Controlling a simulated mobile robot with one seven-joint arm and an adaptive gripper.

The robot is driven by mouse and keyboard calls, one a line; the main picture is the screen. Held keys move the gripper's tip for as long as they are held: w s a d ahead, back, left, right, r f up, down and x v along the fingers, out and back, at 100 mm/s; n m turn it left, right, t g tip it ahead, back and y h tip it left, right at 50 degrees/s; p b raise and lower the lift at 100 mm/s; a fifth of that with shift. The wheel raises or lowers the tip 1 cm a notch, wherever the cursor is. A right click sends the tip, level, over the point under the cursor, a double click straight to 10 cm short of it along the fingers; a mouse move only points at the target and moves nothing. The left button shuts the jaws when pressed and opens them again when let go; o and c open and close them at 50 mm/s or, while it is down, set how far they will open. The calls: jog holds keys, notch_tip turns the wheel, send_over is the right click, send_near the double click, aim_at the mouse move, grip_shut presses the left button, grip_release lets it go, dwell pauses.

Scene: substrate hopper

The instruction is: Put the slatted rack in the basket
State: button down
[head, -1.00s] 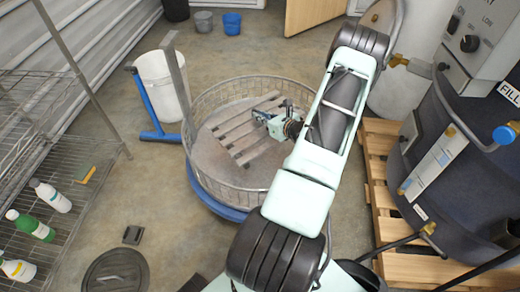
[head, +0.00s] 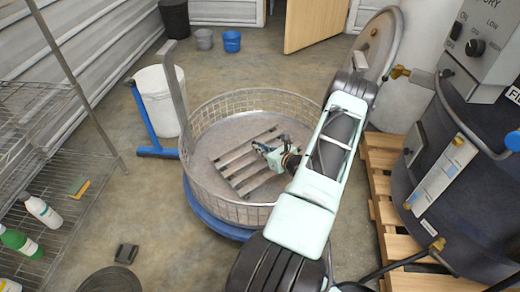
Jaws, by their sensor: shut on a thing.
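The slatted rack (head: 236,157) is a grey-brown frame of several parallel slats, seen from above within the outline of the basket. The basket (head: 243,214) is a wide, round wire-mesh tub with a pale floor on a blue base. My gripper (head: 262,149) is over the inside of the basket, shut on the rack near its upper right part. The arm and gripper hide the rack's right side. I cannot tell whether the rack touches the basket floor or hangs just above it.
A grey upright post (head: 176,95) rises at the basket's left rim, with a white bin (head: 160,93) and blue stand behind. A wire shelf (head: 50,170) with bottles stands left. A wooden pallet (head: 385,200) and dark tank (head: 460,200) stand right.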

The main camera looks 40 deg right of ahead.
jog(key=shift+r, duration=0.1)
jog(key=c, duration=2.1)
grip_release()
jog(key=shift+s+r, duration=0.2)
jog(key=shift+s, duration=0.1)
jog(key=p+v, duration=0.3)
jog(key=v, duration=0.8)
jog(key=shift+s+a+p, duration=0.1)
jog(key=shift+s+p, duration=0.1)
jog(key=shift+p, duration=0.15)
